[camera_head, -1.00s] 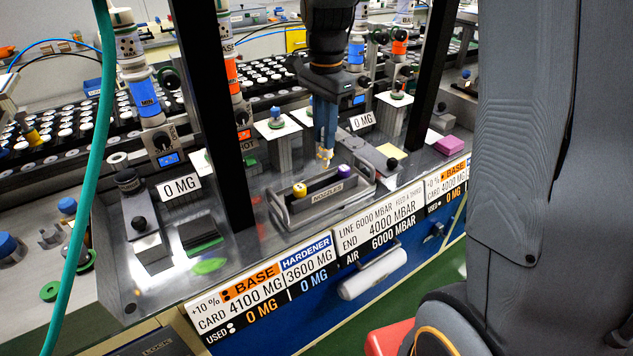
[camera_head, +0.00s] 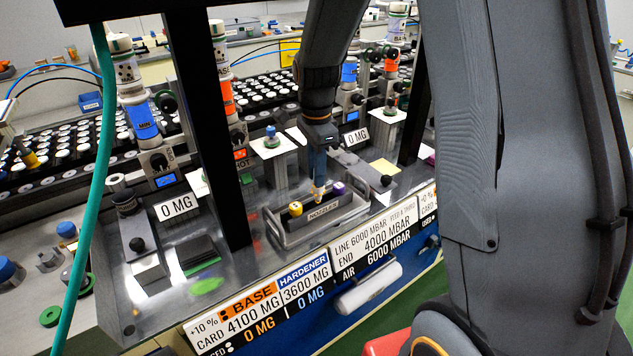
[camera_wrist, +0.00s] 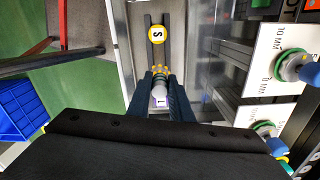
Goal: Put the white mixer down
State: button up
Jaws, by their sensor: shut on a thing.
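My gripper (camera_head: 318,178) points down over the grey tray labelled NOZZLES (camera_head: 289,240). In the wrist view my gripper (camera_wrist: 160,88) is shut on the white mixer (camera_wrist: 159,87), a small pale piece with a yellowish end. The mixer's lower end (camera_head: 319,195) shows under the fingers in the head view, between the yellow-capped piece (camera_head: 295,208) and the purple-capped piece (camera_head: 339,188). The yellow cap marked S (camera_wrist: 156,34) lies ahead of the fingers in the wrist view. I cannot tell whether the mixer touches the tray.
A dark post (camera_head: 212,130) stands left of the tray and another (camera_head: 414,100) to the right. White-topped stands (camera_head: 272,146) are behind it. Labelled panels (camera_head: 262,310) run along the bench's front edge. A teal hose (camera_head: 87,190) hangs at the left.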

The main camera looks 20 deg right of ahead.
jog(key=shift+f+p, duration=0.35)
jog(key=shift+f, duration=1.35)
jog(key=o, duration=0.8)
jog(key=shift+f, duration=0.1)
